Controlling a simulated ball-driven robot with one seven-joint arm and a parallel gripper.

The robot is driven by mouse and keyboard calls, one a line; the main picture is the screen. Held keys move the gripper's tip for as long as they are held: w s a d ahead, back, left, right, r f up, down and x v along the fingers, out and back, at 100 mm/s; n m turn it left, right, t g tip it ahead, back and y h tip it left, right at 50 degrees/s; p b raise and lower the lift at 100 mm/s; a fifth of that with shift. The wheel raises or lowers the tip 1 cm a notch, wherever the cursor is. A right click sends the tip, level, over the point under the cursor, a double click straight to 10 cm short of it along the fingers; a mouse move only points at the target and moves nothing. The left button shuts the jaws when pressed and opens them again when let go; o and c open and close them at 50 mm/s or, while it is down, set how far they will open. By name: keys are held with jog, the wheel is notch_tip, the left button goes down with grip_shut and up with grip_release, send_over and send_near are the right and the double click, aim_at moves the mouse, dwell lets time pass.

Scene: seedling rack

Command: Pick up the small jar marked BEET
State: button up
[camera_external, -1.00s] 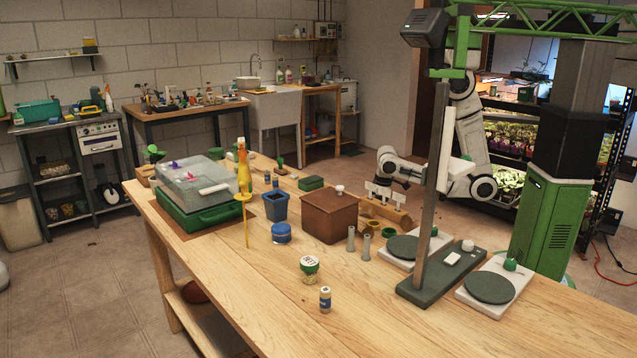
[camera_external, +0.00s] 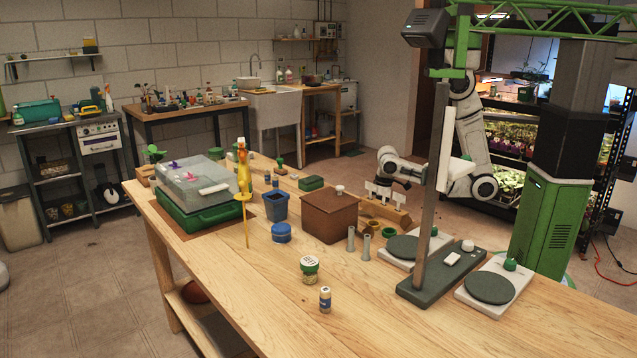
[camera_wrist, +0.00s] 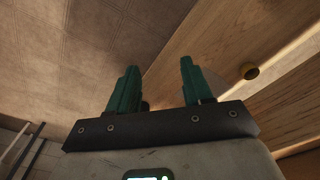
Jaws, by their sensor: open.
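In the external view my arm's end is at the far side of the bench, behind the wooden block with white tags, and the fingers are hidden there. My gripper is well away from the jar, up and right of it in that view. The wrist view does not show the jar.
The bench's front left (camera_external: 235,285) is clear.

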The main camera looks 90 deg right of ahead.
jog(key=o, duration=0.5)
